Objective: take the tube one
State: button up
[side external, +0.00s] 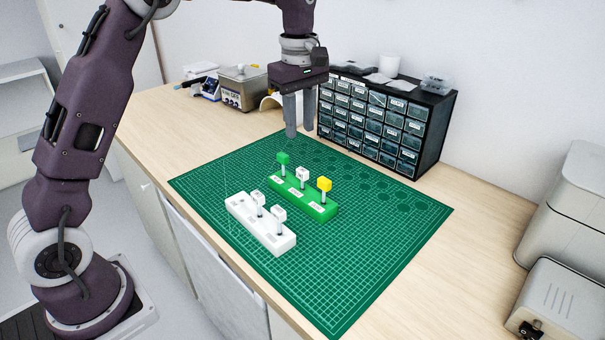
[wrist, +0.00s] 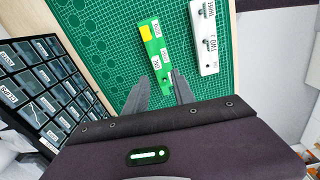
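A green rack (side external: 290,194) on the mat holds three upright pieces with cube tops: a green one (side external: 283,158), a white one (side external: 302,174) and a yellow one (side external: 324,184). A white rack (side external: 268,236) beside it holds two white-topped pieces (side external: 258,197) (side external: 279,214); its far-left end shows no piece. Both the green rack (wrist: 152,50) and the white rack (wrist: 204,40) show in the wrist view. The white rack's labels appear to read TWO and THREE; other labels are too small to read surely. My gripper (wrist: 160,76) is open and empty, above the mat behind the green rack.
The green cutting mat (side external: 385,235) has free room right of the racks. A black drawer cabinet (side external: 385,125) stands behind the mat, close to my gripper. A metal bath (side external: 243,88) is at the back left, and grey machines (side external: 560,300) stand at the right.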

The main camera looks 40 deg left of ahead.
aim_at(302, 170)
jog(key=shift+n, duration=0.5)
jog(key=f, duration=0.4)
jog(key=w+f, duration=0.1)
jog(key=f, duration=0.6)
jog(key=shift+w+a+f, duration=0.15)
jog(key=shift+a+f, duration=0.15)
jog(key=shift+f, duration=0.1)
grip_shut()
jog(key=shift+r, duration=0.15)
jog(key=shift+r, duration=3.9)
